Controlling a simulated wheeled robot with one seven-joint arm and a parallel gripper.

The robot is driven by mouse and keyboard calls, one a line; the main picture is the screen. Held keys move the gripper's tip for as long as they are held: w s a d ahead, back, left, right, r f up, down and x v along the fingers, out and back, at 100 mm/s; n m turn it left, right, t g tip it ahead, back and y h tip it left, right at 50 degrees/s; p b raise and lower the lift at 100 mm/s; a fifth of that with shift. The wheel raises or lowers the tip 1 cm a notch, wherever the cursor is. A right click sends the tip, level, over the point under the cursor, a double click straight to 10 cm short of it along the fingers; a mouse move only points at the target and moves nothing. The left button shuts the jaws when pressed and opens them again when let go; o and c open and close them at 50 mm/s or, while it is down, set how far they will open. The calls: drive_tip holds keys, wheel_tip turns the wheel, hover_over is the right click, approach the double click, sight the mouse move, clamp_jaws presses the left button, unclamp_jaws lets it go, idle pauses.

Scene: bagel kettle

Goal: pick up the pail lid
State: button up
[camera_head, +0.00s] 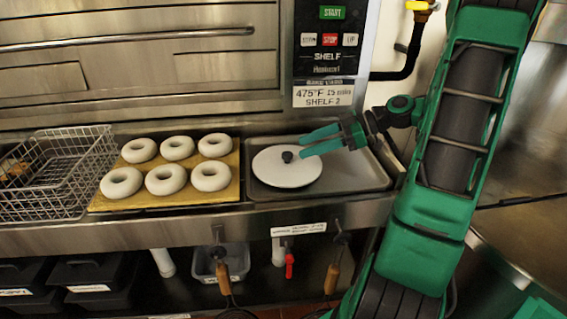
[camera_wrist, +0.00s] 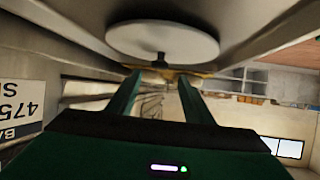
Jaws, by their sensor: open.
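The pail lid (camera_head: 287,168) is a flat, round white disc with a small dark knob (camera_head: 287,156) in its centre. It lies on a grey metal tray (camera_head: 350,176) on the counter. In the wrist view the lid (camera_wrist: 162,42) shows near the top, with its knob (camera_wrist: 160,62) between the finger lines. My gripper (camera_head: 308,142) comes in from the right, its two green fingers spread and pointing at the knob. The fingers are open and hold nothing. The gripper also shows in the wrist view (camera_wrist: 158,80). I cannot tell whether a fingertip touches the knob.
Several white bagels (camera_head: 166,179) lie on a wooden board (camera_head: 222,192) left of the tray. A wire basket (camera_head: 50,185) stands at the far left. A steel oven (camera_head: 150,60) with a control panel (camera_head: 326,40) rises behind. Tools with wooden handles (camera_head: 222,278) hang below the counter's front edge.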

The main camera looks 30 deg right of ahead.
sight(288, 153)
drive_tip(key=shift+f+x, duration=0.1)
drive_tip(key=shift+x, duration=1.8)
drive_tip(key=shift+f+x, duration=0.15)
drive_tip(key=shift+x, duration=1.75)
drive_tip(key=shift+d, duration=0.2)
drive_tip(key=shift+c, duration=0.4)
drive_tip(key=c, duration=1.1)
drive_tip(key=shift+o, duration=0.2)
drive_tip(key=shift+r, duration=0.1)
